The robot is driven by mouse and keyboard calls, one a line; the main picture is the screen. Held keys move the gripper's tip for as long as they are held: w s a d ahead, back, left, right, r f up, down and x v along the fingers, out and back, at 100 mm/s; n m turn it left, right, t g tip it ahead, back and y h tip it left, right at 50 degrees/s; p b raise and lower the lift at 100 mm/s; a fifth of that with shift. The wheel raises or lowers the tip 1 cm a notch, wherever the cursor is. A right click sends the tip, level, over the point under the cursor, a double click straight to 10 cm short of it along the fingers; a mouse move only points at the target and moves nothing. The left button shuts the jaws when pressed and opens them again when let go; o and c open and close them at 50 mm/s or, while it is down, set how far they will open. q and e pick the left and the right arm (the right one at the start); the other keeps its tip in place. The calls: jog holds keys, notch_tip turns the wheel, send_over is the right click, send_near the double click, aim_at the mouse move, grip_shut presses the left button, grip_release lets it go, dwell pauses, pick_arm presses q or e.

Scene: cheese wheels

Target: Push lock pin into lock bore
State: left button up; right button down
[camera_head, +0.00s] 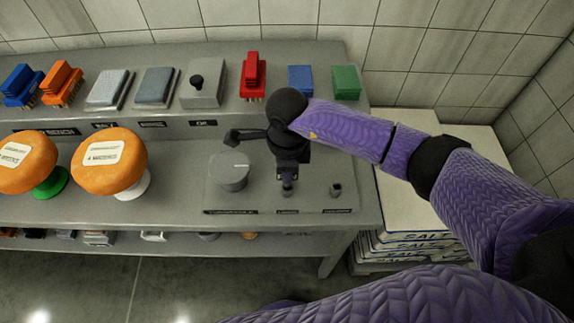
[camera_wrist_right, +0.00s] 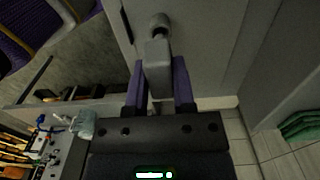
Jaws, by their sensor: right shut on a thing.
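My right gripper (camera_head: 288,172) reaches down to the grey panel at the bench's front right. In the right wrist view, the gripper (camera_wrist_right: 160,85) is shut on a grey block-shaped piece, which looks like the lock pin (camera_wrist_right: 158,62), between its purple fingers. The far end of this piece is at a round grey fitting (camera_wrist_right: 158,22) with a dark opening, perhaps the lock bore. I cannot tell how deep the pin sits in it. In the head view, the gripper mostly hides the pin. My left gripper is not in view.
A round grey dial (camera_head: 230,171) stands left of the gripper and a short grey post (camera_head: 336,190) right of it. Two orange cheese wheels (camera_head: 108,160) (camera_head: 27,162) stand further left. Brushes and blocks line the raised back shelf (camera_head: 220,121). Salt sacks (camera_head: 420,240) are right of the bench.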

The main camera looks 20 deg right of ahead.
jog(key=shift+f+b, duration=0.45)
jog(key=shift+f, duration=0.15)
jog(key=shift+f, duration=0.1)
jog(key=shift+f+b, duration=0.45)
jog(key=shift+f, duration=0.1)
jog(key=shift+f+b, duration=0.3)
jog(key=shift+b, duration=0.1)
jog(key=shift+f, duration=0.3)
